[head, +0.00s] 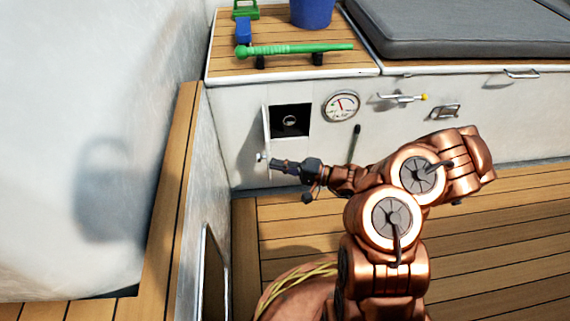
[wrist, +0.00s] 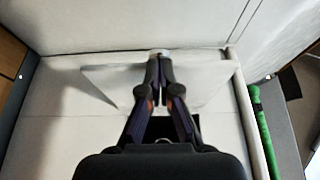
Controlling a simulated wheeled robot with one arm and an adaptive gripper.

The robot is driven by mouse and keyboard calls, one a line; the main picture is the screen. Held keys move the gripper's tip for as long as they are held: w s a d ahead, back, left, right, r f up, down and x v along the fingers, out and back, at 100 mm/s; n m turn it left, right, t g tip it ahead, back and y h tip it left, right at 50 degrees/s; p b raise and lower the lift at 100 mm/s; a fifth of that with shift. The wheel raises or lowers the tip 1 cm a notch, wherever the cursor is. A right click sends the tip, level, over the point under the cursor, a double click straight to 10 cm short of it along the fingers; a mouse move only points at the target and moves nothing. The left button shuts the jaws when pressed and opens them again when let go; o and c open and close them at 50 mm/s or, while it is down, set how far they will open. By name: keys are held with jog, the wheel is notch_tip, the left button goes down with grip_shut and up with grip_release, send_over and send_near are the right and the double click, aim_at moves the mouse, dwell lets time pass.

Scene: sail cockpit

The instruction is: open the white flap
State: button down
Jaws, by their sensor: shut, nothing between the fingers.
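The white flap (head: 266,130) stands swung out from the wall at the left side of a dark square opening (head: 290,120), seen nearly edge-on in the head view. A round fitting shows inside the opening. A small light knob (head: 261,157) sticks out at the flap's lower left. My gripper (head: 273,163) is shut and empty, its tips close to the flap's lower part. In the wrist view the flap (wrist: 205,82) is a pale panel beyond and around my closed fingertips (wrist: 159,58). Whether they touch it is unclear.
A round gauge (head: 342,107), a yellow-tipped lever (head: 402,97) and a latch (head: 445,112) are on the wall to the right. A green pump-like tool (head: 295,49) and a blue bucket (head: 312,12) are on the bench above. A side wall stands close on the left.

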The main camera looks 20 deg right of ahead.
jog(key=shift+a, duration=0.15)
dwell(0.3)
jog(key=s+d+p, duration=0.4)
jog(key=s+p, duration=0.1)
jog(key=s, duration=0.5)
jog(key=shift+s, duration=0.4)
jog(key=shift+d, duration=0.1)
dwell(0.4)
